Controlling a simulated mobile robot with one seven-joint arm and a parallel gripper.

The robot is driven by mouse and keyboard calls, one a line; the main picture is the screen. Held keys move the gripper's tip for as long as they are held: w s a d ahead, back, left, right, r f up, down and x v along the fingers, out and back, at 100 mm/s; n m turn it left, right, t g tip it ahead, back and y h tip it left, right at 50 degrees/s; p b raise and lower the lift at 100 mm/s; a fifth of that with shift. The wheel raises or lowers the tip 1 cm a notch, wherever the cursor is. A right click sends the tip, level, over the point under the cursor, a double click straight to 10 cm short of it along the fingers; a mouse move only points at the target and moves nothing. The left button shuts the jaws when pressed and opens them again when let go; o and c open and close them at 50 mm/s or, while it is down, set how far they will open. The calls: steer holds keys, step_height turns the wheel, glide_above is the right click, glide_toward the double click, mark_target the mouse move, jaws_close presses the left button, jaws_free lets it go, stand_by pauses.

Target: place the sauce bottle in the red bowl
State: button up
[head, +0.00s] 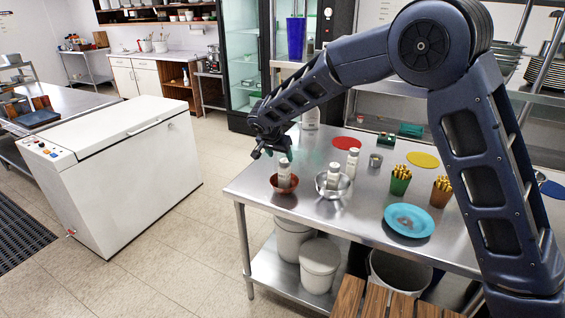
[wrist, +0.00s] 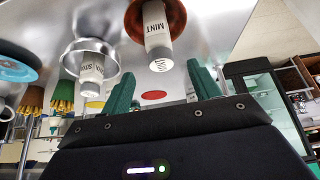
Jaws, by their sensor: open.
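A white bottle labelled MINT (head: 284,173) stands roughly upright in the red-brown bowl (head: 276,188) near the table's left front edge. In the wrist view the bottle (wrist: 155,25) and the bowl (wrist: 134,24) show at the top. Another white bottle (head: 334,172), with a partly legible label, stands in a metal bowl (head: 344,186) just to the right. My gripper (head: 271,153) is above and slightly behind the red-brown bowl. Its green fingers are apart in the wrist view (wrist: 161,70), with nothing held between them. The MINT bottle appears beyond the fingertips, apart from them.
A turquoise plate (head: 409,220), a green cup (head: 400,181) and a brown cup (head: 440,191) with yellow contents stand to the right. Red (head: 346,143) and yellow (head: 423,160) discs lie behind, near a small metal cup (head: 375,160). Bare steel remains at the table's left.

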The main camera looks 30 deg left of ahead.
steer(key=shift+v, duration=1.6)
steer(key=w+d+r+g, duration=0.1)
steer(key=w+d+r, duration=0.3)
steer(key=d, duration=0.9)
steer(key=w+d+r, duration=0.3)
steer(key=d+r, duration=0.2)
steer(key=d, duration=0.7)
steer(key=w+d+r+g, duration=0.1)
steer(key=w+d+r, duration=0.3)
steer(key=d, duration=0.9)
steer(key=s+d+r, duration=0.2)
steer(key=s+d, duration=0.3)
steer(key=d, duration=0.5)
steer(key=s+d+r, duration=0.1)
steer(key=s+d, duration=0.3)
steer(key=d, duration=0.6)
steer(key=s+d+f, duration=0.3)
steer(key=s+d, duration=0.7)
steer(key=s, duration=0.3)
steer(key=shift+s+d+f+t, duration=0.2)
steer(key=shift+s+t, duration=0.1)
steer(key=shift+s, duration=0.05)
